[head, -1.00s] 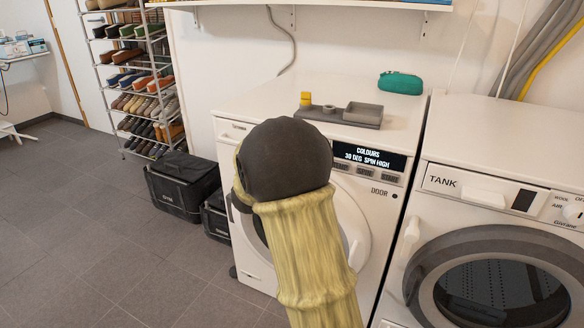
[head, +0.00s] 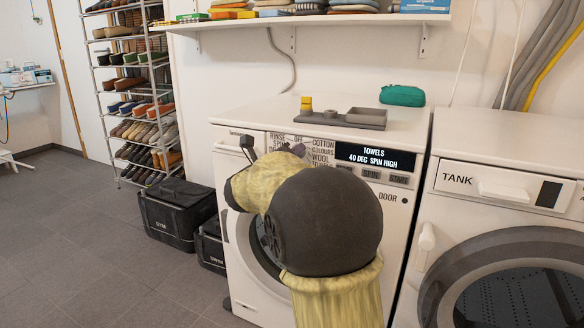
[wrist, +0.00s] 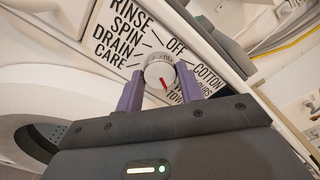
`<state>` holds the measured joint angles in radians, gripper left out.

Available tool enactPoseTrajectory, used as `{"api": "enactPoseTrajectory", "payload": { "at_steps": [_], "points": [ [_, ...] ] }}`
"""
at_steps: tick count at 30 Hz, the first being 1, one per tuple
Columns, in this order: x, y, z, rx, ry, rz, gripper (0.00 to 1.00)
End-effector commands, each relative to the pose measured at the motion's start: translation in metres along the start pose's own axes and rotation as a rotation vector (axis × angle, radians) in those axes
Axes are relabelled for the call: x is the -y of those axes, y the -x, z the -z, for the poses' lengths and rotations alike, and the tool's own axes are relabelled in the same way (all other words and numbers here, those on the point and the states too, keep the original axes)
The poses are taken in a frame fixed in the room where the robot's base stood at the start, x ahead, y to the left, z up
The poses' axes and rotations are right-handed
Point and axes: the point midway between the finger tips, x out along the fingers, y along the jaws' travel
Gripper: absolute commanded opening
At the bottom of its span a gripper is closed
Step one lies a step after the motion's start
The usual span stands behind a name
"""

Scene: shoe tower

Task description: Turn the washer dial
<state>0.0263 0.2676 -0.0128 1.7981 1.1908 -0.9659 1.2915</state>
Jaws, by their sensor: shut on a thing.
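The washer dial (wrist: 159,70) is a round silver knob with a red mark, on the white washer's front panel. In the wrist view the red mark points toward the partly hidden label starting "TOW". My gripper (wrist: 159,80) has its two purple fingers shut on the dial, one on each side. In the head view my gripper (head: 292,150) is at the panel and my arm hides the dial. The washer (head: 232,170) has a black display (head: 373,157) that reads "TOWELS 40 DEG SPIN HIGH".
A grey tray (head: 368,119) with a yellow item and a green pouch (head: 402,95) lie on the washer top. A second machine (head: 507,150) stands close on the right. Black crates (head: 178,215) and a shoe rack (head: 135,95) stand left. Floor at left is open.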

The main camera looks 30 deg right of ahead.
Motion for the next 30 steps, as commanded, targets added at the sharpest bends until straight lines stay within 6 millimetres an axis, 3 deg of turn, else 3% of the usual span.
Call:
{"api": "enactPoseTrajectory", "payload": {
  "at_steps": [17, 18, 21, 30],
  "points": [
    [-0.0015, 0.0, 0.0012, -0.003, -0.045, -0.003, 0.15],
    [-0.0016, 0.0, 0.0012, -0.003, -0.045, -0.003, 0.43],
    [-0.0013, -0.0001, 0.001, -0.003, -0.045, -0.002, 0.59],
    [-0.0004, 0.0011, 0.0001, -0.001, -0.045, -0.001, 0.59]
  ]
}}
